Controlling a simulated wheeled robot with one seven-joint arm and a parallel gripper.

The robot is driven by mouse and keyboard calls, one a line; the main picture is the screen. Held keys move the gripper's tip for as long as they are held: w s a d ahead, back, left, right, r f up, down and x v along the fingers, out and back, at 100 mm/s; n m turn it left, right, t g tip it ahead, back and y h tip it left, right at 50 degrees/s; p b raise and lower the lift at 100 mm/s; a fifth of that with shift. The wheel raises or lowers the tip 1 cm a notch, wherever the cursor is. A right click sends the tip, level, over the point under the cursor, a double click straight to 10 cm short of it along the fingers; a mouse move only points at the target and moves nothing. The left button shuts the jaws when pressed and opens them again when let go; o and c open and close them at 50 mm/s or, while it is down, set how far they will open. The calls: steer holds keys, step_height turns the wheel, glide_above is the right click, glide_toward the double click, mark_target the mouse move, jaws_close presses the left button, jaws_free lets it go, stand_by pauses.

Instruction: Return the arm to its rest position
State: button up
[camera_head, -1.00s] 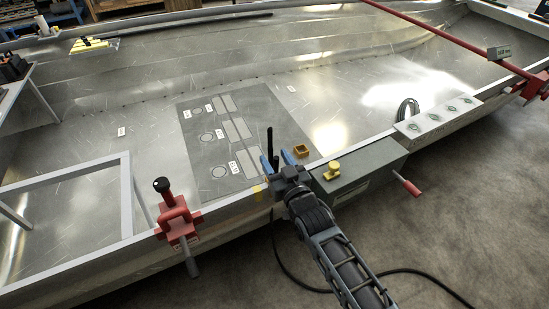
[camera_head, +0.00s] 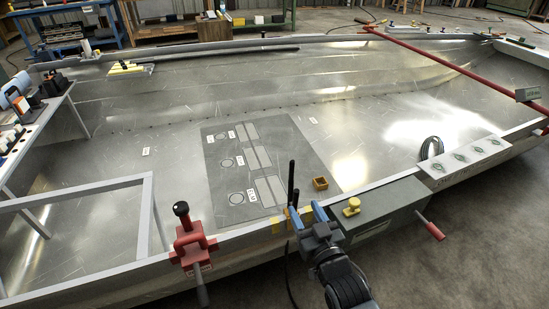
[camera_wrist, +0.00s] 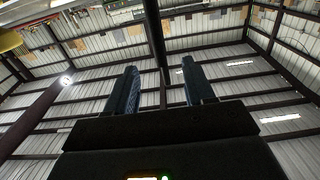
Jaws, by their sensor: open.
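My gripper (camera_head: 307,215) is at the near rim of the metal hull (camera_head: 110,255), just left of a grey-green box. Its two blue fingers are apart with nothing between them. In the wrist view my gripper (camera_wrist: 160,90) points up at the roof, its fingers spread and empty. My dark arm runs from it down to the bottom edge of the head view.
The grey-green box (camera_head: 378,212) with a yellow knob (camera_head: 352,206) sits on the rim. A red clamp (camera_head: 191,243) grips the rim to the left. Concrete floor (camera_head: 490,250) is clear at right.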

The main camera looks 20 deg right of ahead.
steer(key=s+r+g, duration=0.1)
steer(key=s+r, duration=0.2)
steer(key=s, duration=1.4)
steer(key=s+r+g, duration=0.1)
steer(key=s+r, duration=0.1)
steer(key=s, duration=1.4)
steer(key=s+r+g, duration=0.1)
steer(key=s+r, duration=0.7)
steer(key=r, duration=0.1)
steer(key=shift+s+r, duration=0.3)
steer(key=shift+r, duration=0.05)
